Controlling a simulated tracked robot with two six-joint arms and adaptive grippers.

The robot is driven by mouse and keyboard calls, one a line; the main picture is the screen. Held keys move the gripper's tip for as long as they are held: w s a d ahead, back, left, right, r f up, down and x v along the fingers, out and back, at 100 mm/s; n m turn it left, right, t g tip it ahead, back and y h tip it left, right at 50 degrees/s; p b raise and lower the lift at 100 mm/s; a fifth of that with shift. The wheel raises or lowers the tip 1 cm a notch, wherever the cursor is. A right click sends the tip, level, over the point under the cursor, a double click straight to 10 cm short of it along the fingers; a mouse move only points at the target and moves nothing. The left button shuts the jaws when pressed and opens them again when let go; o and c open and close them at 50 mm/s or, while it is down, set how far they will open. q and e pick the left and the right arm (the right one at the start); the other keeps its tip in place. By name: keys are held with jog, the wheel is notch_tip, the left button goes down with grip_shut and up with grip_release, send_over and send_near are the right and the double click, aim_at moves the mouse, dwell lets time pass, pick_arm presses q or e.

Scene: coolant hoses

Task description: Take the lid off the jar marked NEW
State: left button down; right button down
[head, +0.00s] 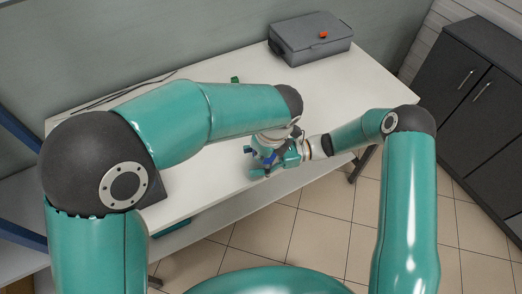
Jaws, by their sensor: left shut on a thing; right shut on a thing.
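Both my grippers meet over the front edge of the white table, around a small object with blue on it (266,156). It seems to be the jar with its lid, but most of it is hidden and no marking can be read. My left gripper (268,149) comes down from above and seems shut on the lid at the top. My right gripper (286,157) comes in from the right side and seems shut on the jar's body. At this size I cannot tell whether lid and jar touch or are apart.
A closed grey case (309,40) with an orange-red latch stands at the table's back right. The white table (340,88) is clear in front of it. Thin dark cables (120,93) lie at the back left. Dark cabinets (470,85) stand to the right.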

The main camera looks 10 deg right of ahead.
pick_arm(q)
jog(key=shift+s+d+f, duration=0.15)
jog(key=shift+f, duration=0.35)
jog(key=c, duration=1.3)
grip_release()
jog(key=shift+f, duration=0.1)
jog(key=shift+w+d+r, duration=0.1)
jog(key=shift+d+r, duration=0.05)
jog(key=shift+r, duration=0.65)
jog(key=shift+w+d+r, duration=0.1)
jog(key=shift+d+r, duration=0.1)
jog(key=shift+r, duration=0.6)
jog(key=shift+w+d+r, duration=0.1)
jog(key=shift+d+r, duration=0.05)
jog(key=shift+r, duration=0.65)
